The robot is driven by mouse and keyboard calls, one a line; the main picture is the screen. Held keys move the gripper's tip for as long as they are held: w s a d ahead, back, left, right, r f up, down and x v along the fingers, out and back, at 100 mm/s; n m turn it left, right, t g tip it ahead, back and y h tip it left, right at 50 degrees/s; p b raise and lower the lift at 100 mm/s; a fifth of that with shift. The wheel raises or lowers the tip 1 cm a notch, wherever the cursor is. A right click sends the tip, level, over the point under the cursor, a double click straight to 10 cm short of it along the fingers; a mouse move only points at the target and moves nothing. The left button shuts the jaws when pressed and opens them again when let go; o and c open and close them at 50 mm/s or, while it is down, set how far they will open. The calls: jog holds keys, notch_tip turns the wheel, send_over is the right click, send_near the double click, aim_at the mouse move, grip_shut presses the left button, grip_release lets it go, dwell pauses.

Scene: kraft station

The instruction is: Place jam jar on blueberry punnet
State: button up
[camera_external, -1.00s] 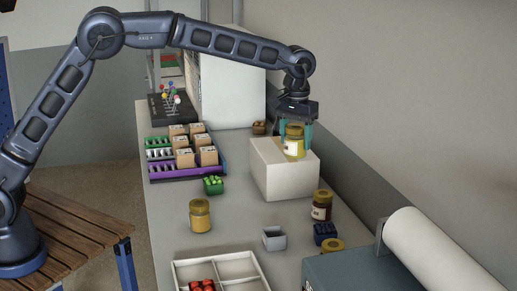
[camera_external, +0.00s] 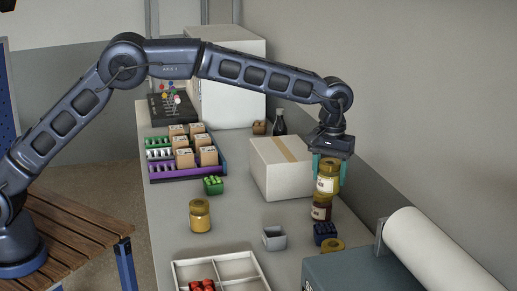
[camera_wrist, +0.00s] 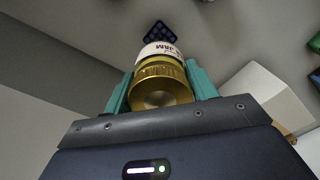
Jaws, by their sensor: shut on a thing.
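My gripper (camera_external: 329,172) is shut on a jam jar (camera_external: 328,180) with a gold lid, which also shows between the teal fingers in the wrist view (camera_wrist: 160,80). The held jar is upright, above or in front of a dark red jar (camera_external: 321,208) in the outside view; I cannot tell whether they touch. The blueberry punnet (camera_external: 325,232), small and dark blue, stands on the counter just nearer the camera than the red jar. In the wrist view the punnet (camera_wrist: 158,33) shows beyond the held jar's label end, apart from it.
A taped white box (camera_external: 275,170) stands left of the gripper. Another gold-lidded jar (camera_external: 333,246) is near the punnet, beside a grey machine with a white roll (camera_external: 435,250). A small grey container (camera_external: 273,238) and a yellow jar (camera_external: 200,216) stand to the left, with clear counter between.

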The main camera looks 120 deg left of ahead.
notch_tip(320, 180, down, 11)
jog(key=shift+r, duration=0.15)
dwell(0.4)
jog(key=o, duration=1.2)
jog(key=shift+o, duration=0.2)
notch_tip(320, 180, up, 12)
jog(key=shift+f, duration=0.1)
